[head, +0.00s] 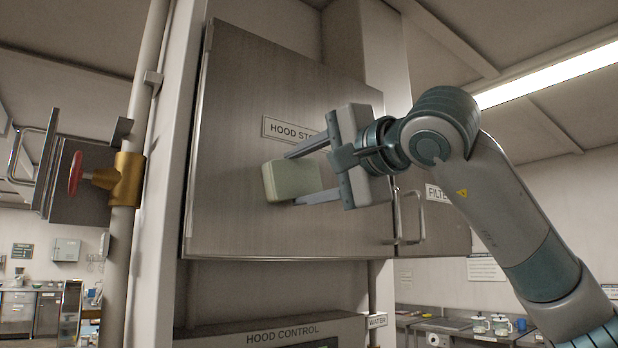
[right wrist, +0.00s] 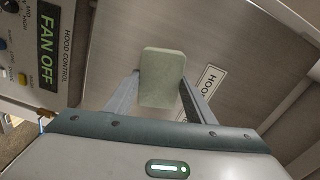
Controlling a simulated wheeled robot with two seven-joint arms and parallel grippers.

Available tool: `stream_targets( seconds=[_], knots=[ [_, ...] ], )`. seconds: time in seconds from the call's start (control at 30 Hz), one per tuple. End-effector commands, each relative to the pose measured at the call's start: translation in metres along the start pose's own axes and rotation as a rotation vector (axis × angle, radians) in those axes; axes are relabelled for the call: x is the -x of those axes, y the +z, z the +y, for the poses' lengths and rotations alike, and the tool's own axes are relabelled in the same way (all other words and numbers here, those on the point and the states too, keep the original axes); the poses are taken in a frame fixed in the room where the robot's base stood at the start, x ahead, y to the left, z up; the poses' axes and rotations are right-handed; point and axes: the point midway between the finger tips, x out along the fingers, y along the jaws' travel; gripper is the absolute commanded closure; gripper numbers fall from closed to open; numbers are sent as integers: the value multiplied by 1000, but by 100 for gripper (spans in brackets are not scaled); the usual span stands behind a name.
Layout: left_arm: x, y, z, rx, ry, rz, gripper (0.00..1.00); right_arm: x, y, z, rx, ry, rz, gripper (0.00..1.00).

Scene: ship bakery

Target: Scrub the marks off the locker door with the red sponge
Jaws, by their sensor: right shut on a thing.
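The locker door (head: 250,90) is a brushed grey metal panel with a partly covered "HOOD ST..." label (head: 284,129) and a bar handle (head: 410,222) at its lower right. I can make out no clear marks on it. My right gripper (head: 297,178) is shut on a pale green sponge (head: 282,182), not a red one, and holds it at the door's lower middle. The sponge also shows between the fingers in the right wrist view (right wrist: 162,76), in front of the door (right wrist: 225,40). I cannot tell whether it touches the door. My left gripper is out of view.
A pipe with a brass valve (head: 128,178) and red handwheel (head: 75,174) stands left of the locker. A hood control panel (head: 270,335) is below the door. A smaller door labelled "FILTE..." (head: 445,220) adjoins at right. Mugs (head: 500,324) stand on a far counter.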

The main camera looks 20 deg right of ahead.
Motion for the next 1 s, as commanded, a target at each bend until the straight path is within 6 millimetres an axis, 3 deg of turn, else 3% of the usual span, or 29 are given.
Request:
stream_targets(
  seconds=[0.37, 1.0],
  knots=[
    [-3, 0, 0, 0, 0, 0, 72, 7, 0, 0, 0, -1, 0, 68],
    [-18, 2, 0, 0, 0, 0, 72, 57, -1, 0, 0, -1, 1, 68]
  ],
)
